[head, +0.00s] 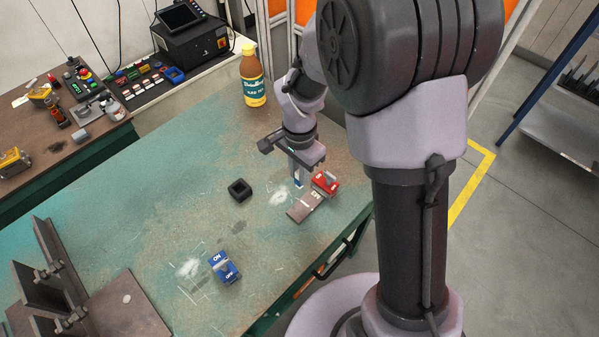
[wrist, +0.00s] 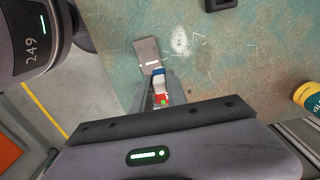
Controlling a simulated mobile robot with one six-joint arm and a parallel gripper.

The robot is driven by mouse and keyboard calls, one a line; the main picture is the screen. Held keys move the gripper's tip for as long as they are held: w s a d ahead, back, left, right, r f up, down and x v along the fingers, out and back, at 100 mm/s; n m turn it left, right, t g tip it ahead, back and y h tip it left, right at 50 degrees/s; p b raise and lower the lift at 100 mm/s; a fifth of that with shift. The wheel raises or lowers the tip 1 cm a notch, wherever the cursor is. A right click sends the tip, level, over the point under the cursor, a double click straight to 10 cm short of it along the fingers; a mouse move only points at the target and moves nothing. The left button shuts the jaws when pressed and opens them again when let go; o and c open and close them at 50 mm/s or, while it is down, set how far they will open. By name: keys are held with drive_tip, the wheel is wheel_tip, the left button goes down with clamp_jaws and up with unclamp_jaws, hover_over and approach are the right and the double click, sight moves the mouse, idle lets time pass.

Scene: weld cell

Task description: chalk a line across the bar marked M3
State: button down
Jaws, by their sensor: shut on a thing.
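The grey-brown flat bar (head: 300,209) lies on the green bench near its right edge. A small whitish mark shows on it; I cannot read M3 there. The bar also shows in the wrist view (wrist: 147,50). My gripper (head: 298,181) points down just beyond the bar, shut on a small blue and white piece, probably the chalk, which shows in the wrist view (wrist: 158,72) between the fingers. Its tip is close to the bar; I cannot tell whether it touches. A red switch block (head: 326,182) stands at the bar's far right end and is partly hidden in the wrist view.
A black square block (head: 240,190) and a blue ON/OFF block (head: 224,267) stand on the bench (head: 150,235). A brown bottle (head: 252,75) stands at the back. Steel brackets (head: 55,280) are at the left. The middle of the bench is mostly clear.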

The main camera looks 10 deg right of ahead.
sight(300, 189)
drive_tip(key=shift+f, duration=0.25)
wheel_tip(300, 189, down, 6)
drive_tip(key=b, duration=0.5)
drive_tip(key=shift+b, duration=0.35)
drive_tip(key=shift+f+b, duration=0.35)
drive_tip(key=shift+f, duration=0.05)
idle(0.5)
drive_tip(key=shift+s+d, duration=0.1)
drive_tip(key=shift+s+d+b, duration=0.3)
drive_tip(key=shift+s+d, duration=0.35)
drive_tip(key=shift+s, duration=0.3)
drive_tip(key=shift+s+d+b, duration=0.3)
drive_tip(key=shift+s+d, duration=0.35)
drive_tip(key=shift+s, duration=0.3)
drive_tip(key=shift+r, duration=0.15)
wheel_tip(300, 189, up, 7)
drive_tip(key=p, duration=0.5)
